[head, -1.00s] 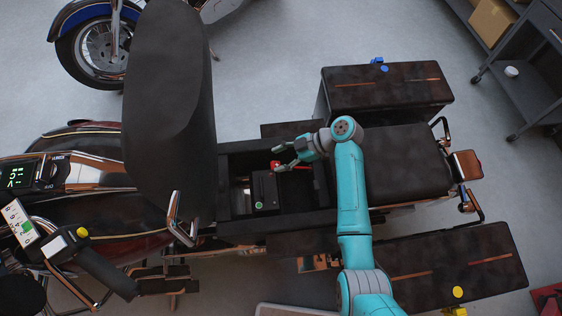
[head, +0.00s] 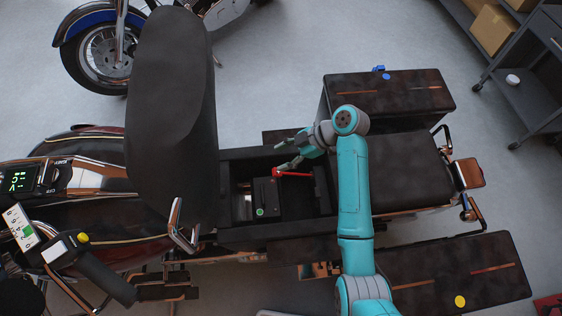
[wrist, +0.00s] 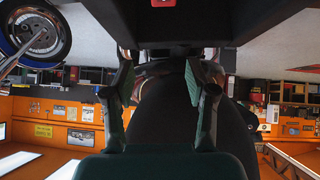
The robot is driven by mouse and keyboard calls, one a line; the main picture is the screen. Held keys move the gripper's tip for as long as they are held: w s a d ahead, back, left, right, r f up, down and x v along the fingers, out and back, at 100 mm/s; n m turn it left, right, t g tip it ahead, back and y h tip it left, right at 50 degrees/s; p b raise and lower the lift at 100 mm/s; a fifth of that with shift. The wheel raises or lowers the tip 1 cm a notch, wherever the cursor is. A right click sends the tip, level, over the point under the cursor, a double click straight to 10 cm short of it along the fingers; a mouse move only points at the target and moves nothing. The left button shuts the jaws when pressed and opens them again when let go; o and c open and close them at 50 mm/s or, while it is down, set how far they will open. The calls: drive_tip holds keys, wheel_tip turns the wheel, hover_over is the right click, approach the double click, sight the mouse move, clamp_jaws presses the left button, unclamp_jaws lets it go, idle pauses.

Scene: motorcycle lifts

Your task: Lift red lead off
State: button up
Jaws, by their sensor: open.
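A small red part (wrist: 162,3) shows at the top edge of the wrist view, cut off by the frame. My gripper (head: 281,150) is open and empty, just above the red lead in the head picture. In the wrist view both fingers of my gripper (wrist: 160,72) stand wide apart with nothing between them. Whether a finger touches the lead cannot be told.
The raised black seat (head: 168,110) stands left of the bay. Dark panniers (head: 385,93) (head: 440,268) flank the rear seat (head: 405,165). The bay walls (head: 235,160) are close around the battery. Another motorcycle (head: 110,40) and a grey cart (head: 515,80) stand farther off.

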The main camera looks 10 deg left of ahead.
sight(279, 172)
drive_tip(key=f+h, duration=0.1)
drive_tip(key=f, duration=0.2)
drive_tip(key=a+f+t+h, duration=0.1)
drive_tip(key=f+h, duration=0.1)
drive_tip(key=f, duration=0.1)
drive_tip(key=f+h, duration=0.1)
drive_tip(key=f, duration=0.2)
drive_tip(key=shift+a+f+m+t, duration=0.15)
drive_tip(key=shift+f+m+t, duration=0.1)
drive_tip(key=shift+m+t, duration=0.05)
idle(0.3)
clamp_jaws()
